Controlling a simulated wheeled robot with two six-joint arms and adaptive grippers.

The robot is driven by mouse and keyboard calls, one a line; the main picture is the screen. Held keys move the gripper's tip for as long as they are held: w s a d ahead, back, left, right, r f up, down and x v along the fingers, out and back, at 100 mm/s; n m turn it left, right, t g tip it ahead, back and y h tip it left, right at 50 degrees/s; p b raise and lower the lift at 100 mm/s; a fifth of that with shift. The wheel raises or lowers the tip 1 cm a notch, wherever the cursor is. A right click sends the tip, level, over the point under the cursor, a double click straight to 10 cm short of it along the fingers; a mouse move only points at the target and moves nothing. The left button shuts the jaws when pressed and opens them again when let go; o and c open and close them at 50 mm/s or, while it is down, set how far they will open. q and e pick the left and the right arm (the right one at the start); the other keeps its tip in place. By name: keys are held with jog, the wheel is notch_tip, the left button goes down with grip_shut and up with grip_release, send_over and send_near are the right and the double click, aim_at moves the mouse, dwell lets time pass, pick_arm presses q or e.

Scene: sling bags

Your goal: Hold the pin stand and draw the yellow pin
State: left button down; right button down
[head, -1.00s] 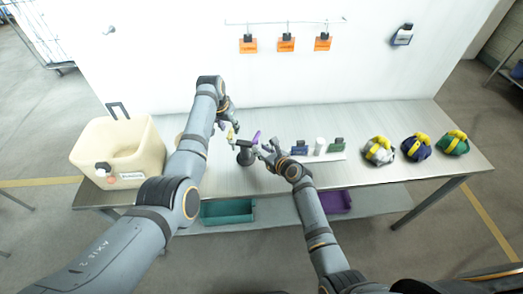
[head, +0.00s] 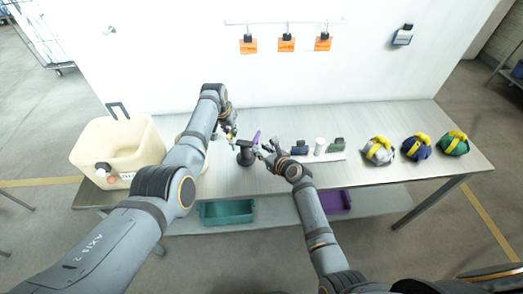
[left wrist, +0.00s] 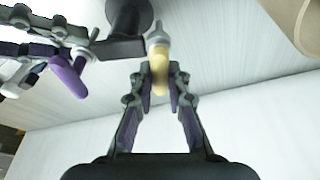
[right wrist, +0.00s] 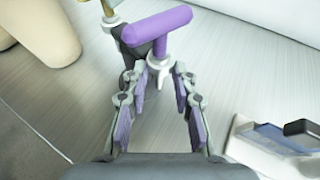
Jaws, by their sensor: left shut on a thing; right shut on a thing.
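The dark pin stand (head: 245,153) is upright near the front of the table; its round base (left wrist: 130,12) and a side arm (left wrist: 118,46) show in the left wrist view. My left gripper (left wrist: 159,82) is shut on the yellow pin (left wrist: 159,65), whose grey end lies beside the side arm; whether it is still seated I cannot tell. My right gripper (right wrist: 158,84) is shut on the stand at its right, just below the purple pin (right wrist: 156,26). The purple pin's handle also shows in the head view (head: 256,138). The fingers partly hide the contact.
A cream bin (head: 117,150) stands at the table's left. Right of the stand a white tray (head: 327,157) holds small items. Several bundled bags (head: 416,147) lie at the right. Orange tags (head: 286,45) hang on the wall. Teal (head: 227,212) and purple (head: 336,203) trays are below.

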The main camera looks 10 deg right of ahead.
pick_arm(q)
jog(key=shift+r, duration=0.1)
pick_arm(e)
jog(key=shift+f, duration=0.1)
pick_arm(q)
jog(key=shift+r, duration=4.75)
notch_tip(320, 180, up, 4)
pick_arm(e)
jog(key=c, duration=1)
grip_release()
